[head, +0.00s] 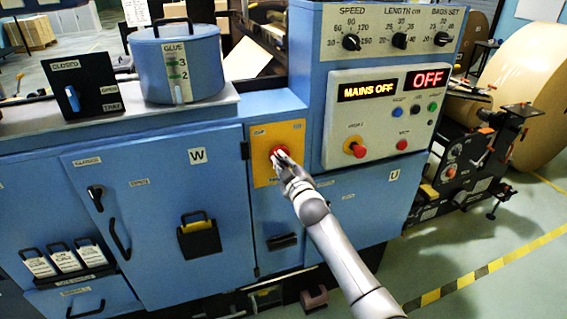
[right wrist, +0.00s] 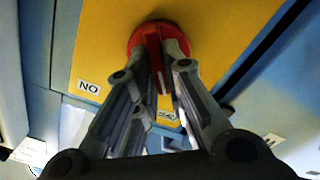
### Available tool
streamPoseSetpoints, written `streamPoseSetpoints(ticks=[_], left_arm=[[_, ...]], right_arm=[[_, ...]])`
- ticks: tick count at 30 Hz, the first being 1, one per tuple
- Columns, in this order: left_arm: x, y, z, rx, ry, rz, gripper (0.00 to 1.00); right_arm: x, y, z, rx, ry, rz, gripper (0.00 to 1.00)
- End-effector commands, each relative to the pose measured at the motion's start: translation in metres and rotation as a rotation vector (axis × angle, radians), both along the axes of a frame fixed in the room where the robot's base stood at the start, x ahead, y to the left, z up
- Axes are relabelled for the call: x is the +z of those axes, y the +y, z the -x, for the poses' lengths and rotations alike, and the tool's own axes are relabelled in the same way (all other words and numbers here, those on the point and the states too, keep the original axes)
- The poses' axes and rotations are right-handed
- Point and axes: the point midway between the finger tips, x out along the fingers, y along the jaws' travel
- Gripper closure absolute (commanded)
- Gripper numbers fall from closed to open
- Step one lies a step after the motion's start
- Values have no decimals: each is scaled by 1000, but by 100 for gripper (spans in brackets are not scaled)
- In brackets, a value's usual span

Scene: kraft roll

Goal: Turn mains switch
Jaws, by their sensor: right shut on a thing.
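The mains switch is a red rotary knob (head: 279,150) on a yellow plate (head: 290,134) on the blue machine front. My right gripper (head: 283,158) reaches it from the lower right and is shut on the knob. In the right wrist view the red knob (right wrist: 152,36) sits between the two fingers (right wrist: 160,65), with a "NO" label (right wrist: 88,87) on the yellow plate beside it. The display (head: 368,91) on the control panel reads "MAINS OFF", and a second display (head: 430,78) reads "OFF". My left gripper does not show.
A blue glue pot (head: 178,62) and a black lever box (head: 85,88) stand on the ledge at left. A large kraft roll (head: 525,95) is at far right. Open floor lies at lower right.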

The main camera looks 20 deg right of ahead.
Motion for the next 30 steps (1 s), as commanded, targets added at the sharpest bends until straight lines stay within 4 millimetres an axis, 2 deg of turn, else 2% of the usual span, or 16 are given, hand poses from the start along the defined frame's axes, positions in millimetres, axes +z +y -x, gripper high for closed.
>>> streamPoseSetpoints(ticks=[9, 25, 26, 30], left_arm=[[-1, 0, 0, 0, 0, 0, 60], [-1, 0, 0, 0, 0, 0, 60], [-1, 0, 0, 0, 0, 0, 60], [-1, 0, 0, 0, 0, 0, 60]], right_arm=[[-2, 0, 0, 0, 0, 110, 100], [-3, 0, 0, -1, 0, 135, 100], [-3, 0, 0, -1, 0, 135, 84], [-2, 0, 0, 0, -1, 132, 67]])
